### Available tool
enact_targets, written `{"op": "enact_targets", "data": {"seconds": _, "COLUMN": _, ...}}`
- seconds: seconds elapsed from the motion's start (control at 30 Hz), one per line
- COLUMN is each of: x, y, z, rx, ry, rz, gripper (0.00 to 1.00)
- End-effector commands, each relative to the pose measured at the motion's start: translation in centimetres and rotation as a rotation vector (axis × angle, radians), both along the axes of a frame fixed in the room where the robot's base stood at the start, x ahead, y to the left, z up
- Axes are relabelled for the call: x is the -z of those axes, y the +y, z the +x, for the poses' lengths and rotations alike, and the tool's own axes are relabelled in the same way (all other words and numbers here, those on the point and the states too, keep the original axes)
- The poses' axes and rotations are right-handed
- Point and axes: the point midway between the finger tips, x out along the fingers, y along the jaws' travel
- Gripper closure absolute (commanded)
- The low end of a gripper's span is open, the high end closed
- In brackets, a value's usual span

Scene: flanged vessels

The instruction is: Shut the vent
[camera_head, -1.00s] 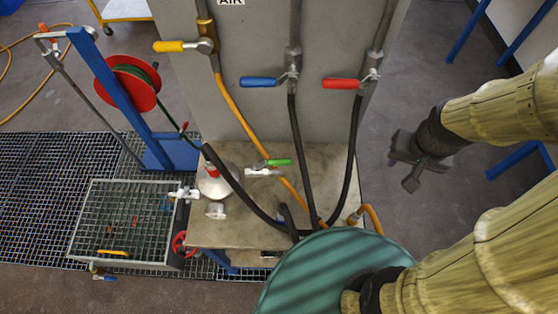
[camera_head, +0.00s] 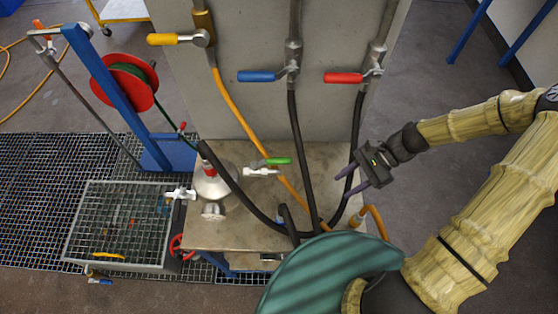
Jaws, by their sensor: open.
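No fitting carries a readable vent label, so I cannot tell which valve is the vent. A small valve with a green lever (camera_head: 278,161) sits above the bench, its lever lying sideways. A white-metal vessel (camera_head: 212,184) with a red part on top stands left of it, with a pale valve (camera_head: 181,194) at its left side. On the grey panel are valves with yellow (camera_head: 175,39), blue (camera_head: 257,76) and red (camera_head: 343,78) levers, all pointing left. My gripper (camera_head: 345,187) is open and empty, right of the green-lever valve, near the black hose at the bench's right side.
The stone-topped bench (camera_head: 235,235) carries black hoses (camera_head: 300,170) and an orange hose (camera_head: 238,110) across its front space. A wire-mesh basket (camera_head: 130,225), blue frame and red reel (camera_head: 125,82) stand left.

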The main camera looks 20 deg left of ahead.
Motion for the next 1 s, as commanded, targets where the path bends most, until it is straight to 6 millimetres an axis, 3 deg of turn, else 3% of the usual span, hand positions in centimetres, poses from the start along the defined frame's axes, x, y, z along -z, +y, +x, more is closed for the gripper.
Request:
{"op": "enact_targets", "data": {"seconds": 0.2, "x": 0.9, "y": 2.6, "z": 1.5, "rx": 0.18, "ry": 0.226, "rz": 0.185, "gripper": 0.6}}
{"op": "enact_targets", "data": {"seconds": 0.5, "x": -0.4, "y": 3.6, "z": 5.1, "rx": 0.37, "ry": 0.488, "rz": 0.437, "gripper": 0.6}}
{"op": "enact_targets", "data": {"seconds": 0.67, "x": -1.0, "y": 3.4, "z": 6.0, "rx": 0.402, "ry": 0.539, "rz": 0.492, "gripper": 0.6}}
{"op": "enact_targets", "data": {"seconds": 1.0, "x": -1.1, "y": 3.4, "z": 6.0, "rx": 0.404, "ry": 0.541, "rz": 0.492, "gripper": 0.6}}
